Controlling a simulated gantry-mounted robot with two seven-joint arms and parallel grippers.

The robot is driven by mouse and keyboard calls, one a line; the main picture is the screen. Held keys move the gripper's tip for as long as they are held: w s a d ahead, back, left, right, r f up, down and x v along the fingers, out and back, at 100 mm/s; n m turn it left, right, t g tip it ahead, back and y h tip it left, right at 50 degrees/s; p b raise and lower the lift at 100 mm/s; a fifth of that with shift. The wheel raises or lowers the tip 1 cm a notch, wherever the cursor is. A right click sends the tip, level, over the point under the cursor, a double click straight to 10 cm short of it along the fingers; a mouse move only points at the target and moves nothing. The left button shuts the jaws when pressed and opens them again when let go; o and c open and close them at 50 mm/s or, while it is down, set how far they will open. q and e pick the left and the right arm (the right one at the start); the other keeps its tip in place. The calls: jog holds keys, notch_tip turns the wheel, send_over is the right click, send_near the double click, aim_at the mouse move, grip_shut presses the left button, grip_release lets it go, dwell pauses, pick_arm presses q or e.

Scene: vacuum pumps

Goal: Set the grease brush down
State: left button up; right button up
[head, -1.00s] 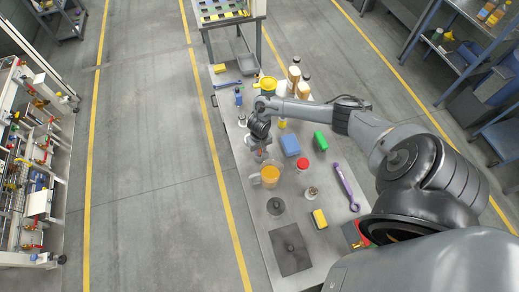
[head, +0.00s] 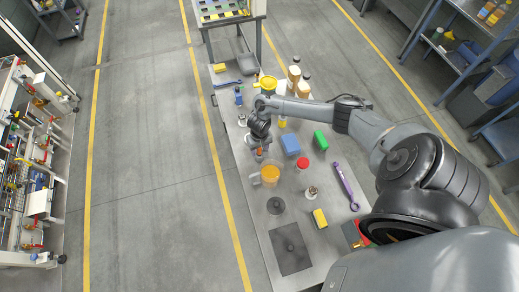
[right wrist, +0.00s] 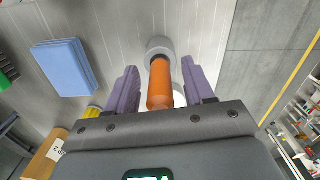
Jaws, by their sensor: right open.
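The grease brush shows its orange handle (right wrist: 160,88) in the right wrist view, between the two purple fingers of my right gripper (right wrist: 160,68). Gaps show on both sides of the handle, so the gripper is open around it. The handle's far end meets a round grey piece (right wrist: 160,47); I cannot tell whether that is part of the brush or a holder. In the head view my right gripper (head: 261,157) is low over the bench, just behind the jar with orange contents (head: 270,174), and a bit of orange shows at it. The bristles are hidden. My left gripper is not in view.
Tan-topped bottles (head: 293,75) stand farther back.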

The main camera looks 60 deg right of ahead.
notch_tip(320, 180, up, 10)
jog(key=shift+d+p, duration=0.1)
jog(key=shift+p, duration=0.25)
dwell(0.4)
jog(key=shift+c, duration=0.2)
jog(key=c, duration=0.9)
grip_shut()
